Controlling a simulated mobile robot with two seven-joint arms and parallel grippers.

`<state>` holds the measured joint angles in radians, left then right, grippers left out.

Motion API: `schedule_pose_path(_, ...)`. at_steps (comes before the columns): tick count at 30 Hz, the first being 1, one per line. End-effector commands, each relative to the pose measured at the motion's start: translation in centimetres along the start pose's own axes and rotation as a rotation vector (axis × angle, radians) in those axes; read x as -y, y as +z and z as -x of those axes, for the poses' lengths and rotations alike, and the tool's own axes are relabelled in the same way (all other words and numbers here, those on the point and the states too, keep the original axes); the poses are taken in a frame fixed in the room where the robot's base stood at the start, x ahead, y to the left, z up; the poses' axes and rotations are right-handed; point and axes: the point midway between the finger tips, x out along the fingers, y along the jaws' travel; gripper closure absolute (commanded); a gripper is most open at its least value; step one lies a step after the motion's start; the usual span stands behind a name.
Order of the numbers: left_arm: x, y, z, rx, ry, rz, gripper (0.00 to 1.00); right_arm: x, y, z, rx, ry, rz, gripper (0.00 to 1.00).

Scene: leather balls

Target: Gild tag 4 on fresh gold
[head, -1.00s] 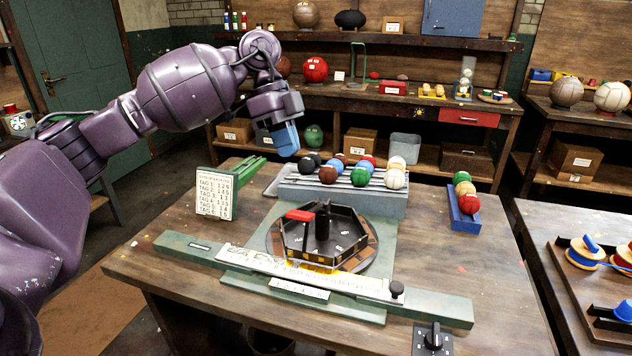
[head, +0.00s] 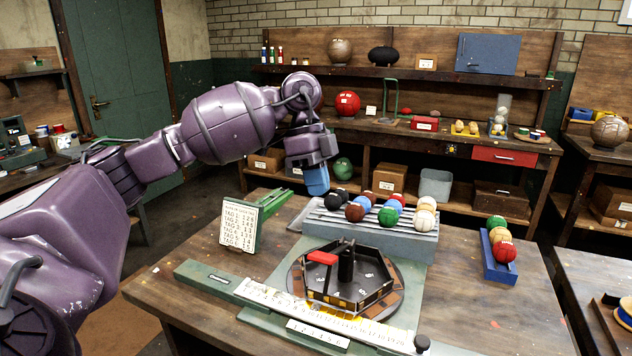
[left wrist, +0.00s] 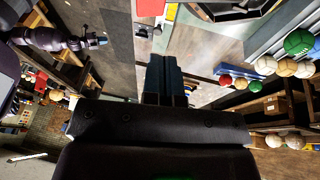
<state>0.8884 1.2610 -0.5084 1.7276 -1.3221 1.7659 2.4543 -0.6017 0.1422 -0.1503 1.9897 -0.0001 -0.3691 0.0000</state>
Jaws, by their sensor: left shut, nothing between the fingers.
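My left gripper (head: 316,182) is shut and empty, pointing down above the back left of the bench, left of the ball rack. In the left wrist view its blue fingers (left wrist: 163,80) lie together. A dark turntable (head: 346,280) with numbered pockets, a central post and a red handle (head: 322,258) stands in the middle of the bench. A white numbered scale strip (head: 330,312) and a smaller strip numbered from 1 (head: 317,333) lie in front of it. A board listing tags (head: 239,229) stands at the left. My right gripper is not in view.
A grey rack (head: 375,230) holds several coloured balls behind the turntable. A blue tray (head: 497,262) with green, tan and red balls stands at the right. The wood between turntable and blue tray (head: 455,290) is mostly clear. Shelves stand behind.

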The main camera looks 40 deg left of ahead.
Motion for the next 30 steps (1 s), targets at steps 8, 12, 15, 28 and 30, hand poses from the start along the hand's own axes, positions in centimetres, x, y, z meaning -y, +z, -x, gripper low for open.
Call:
schedule_pose_path(8, -0.1, 0.0, -5.1, -0.001, 0.004, -0.001, 1.0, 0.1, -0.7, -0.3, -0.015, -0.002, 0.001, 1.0)
schedule_pose_path(12, -0.2, 0.2, -7.4, 0.0, 0.004, -0.001, 1.0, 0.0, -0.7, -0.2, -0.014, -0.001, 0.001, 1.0)
schedule_pose_path(15, -0.6, 0.5, -8.6, -0.001, 0.002, -0.001, 1.0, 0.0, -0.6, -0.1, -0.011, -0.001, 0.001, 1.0)
schedule_pose_path(28, -1.2, 1.0, -10.4, -0.001, 0.0, -0.001, 1.0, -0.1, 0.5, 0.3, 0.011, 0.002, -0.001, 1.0)
schedule_pose_path(30, -1.2, 1.0, -10.4, -0.001, 0.0, -0.001, 1.0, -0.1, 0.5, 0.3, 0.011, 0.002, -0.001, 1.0)
